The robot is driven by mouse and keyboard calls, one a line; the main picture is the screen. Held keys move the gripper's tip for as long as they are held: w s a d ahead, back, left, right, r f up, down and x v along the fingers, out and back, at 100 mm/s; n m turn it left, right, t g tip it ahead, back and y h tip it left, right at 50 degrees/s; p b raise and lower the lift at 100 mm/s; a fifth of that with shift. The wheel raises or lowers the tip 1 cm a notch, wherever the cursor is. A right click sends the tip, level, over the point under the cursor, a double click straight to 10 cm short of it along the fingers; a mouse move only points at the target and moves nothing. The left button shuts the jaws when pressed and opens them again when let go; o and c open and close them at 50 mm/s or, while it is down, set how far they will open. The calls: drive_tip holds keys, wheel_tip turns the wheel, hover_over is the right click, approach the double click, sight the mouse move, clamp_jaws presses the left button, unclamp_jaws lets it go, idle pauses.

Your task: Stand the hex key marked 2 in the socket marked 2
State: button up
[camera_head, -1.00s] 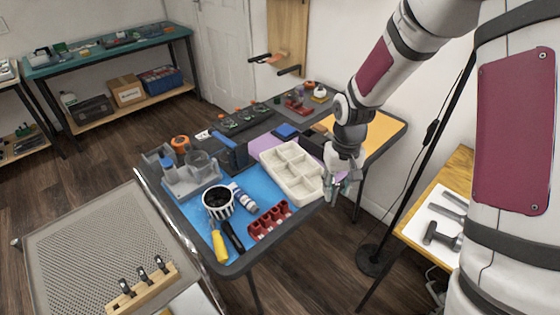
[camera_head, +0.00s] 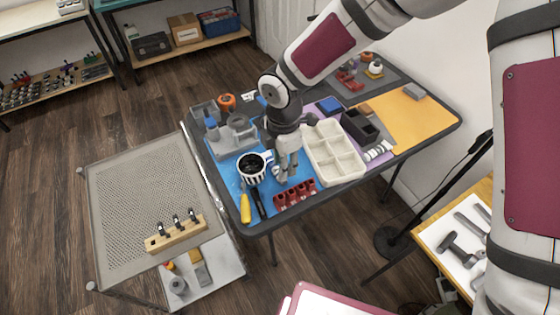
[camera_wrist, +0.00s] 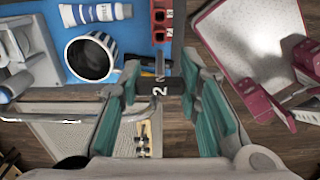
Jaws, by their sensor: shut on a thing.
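My gripper (camera_head: 287,172) hangs over the blue mat, just left of the cream tray and above the socket block. In the wrist view its teal fingers (camera_wrist: 165,88) are shut on the hex key (camera_wrist: 174,87), whose black grip shows a white 2. Its thin grey shaft (camera_wrist: 160,64) points away from the fingers toward the red socket block (camera_wrist: 162,24). The key and block look apart, though the gap is hard to judge. In the head view the red socket block (camera_head: 295,194) lies near the table's front edge; I cannot read its numbers there.
A wooden rack (camera_head: 176,234) with dark-gripped keys sits on the mesh trolley. A pink-rimmed surface (camera_head: 335,303) is at the bottom.

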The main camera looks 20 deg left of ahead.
drive_tip(key=shift+s+a+f, duration=0.1)
drive_tip(key=shift+a+f, duration=0.05)
drive_tip(key=shift+f, duration=0.2)
drive_tip(key=shift+f+b, duration=1.55)
drive_tip(key=shift+f, duration=2.3)
drive_tip(key=shift+f+b, duration=1.7)
drive_tip(key=shift+f, duration=0.35)
drive_tip(key=o, duration=1.2)
drive_tip(key=shift+o, duration=0.9)
